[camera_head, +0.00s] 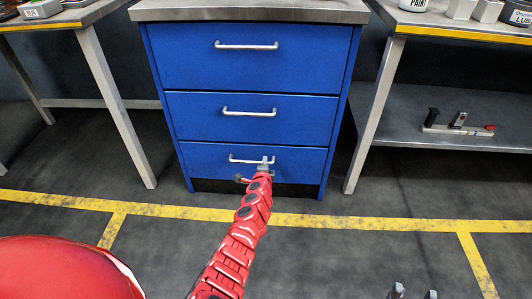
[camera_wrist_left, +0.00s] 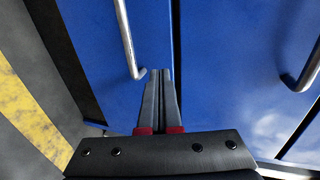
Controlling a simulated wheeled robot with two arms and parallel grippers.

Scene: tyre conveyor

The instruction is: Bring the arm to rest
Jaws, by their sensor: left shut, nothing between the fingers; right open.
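My left gripper (camera_head: 265,161) is at the end of a red arm, low in front of the blue drawer cabinet (camera_head: 345,110). It is at the right part of the bottom drawer's handle (camera_head: 240,160). In the left wrist view its two dark fingers (camera_wrist_left: 160,75) are together with nothing between them. The same handle (camera_wrist_left: 127,40) is just beside the fingertips, outside them; I cannot tell if they touch. The bottom drawer (camera_head: 215,175) looks shut. My right gripper (camera_head: 413,292) shows only its two fingertips at the bottom edge, apart and empty.
The middle drawer (camera_head: 290,115) and top drawer (camera_head: 295,65) look shut. A table with a lower shelf (camera_head: 400,110) stands right of the cabinet, another table (camera_head: 85,20) left. Yellow lines (camera_head: 400,225) cross the floor. The floor in front is clear.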

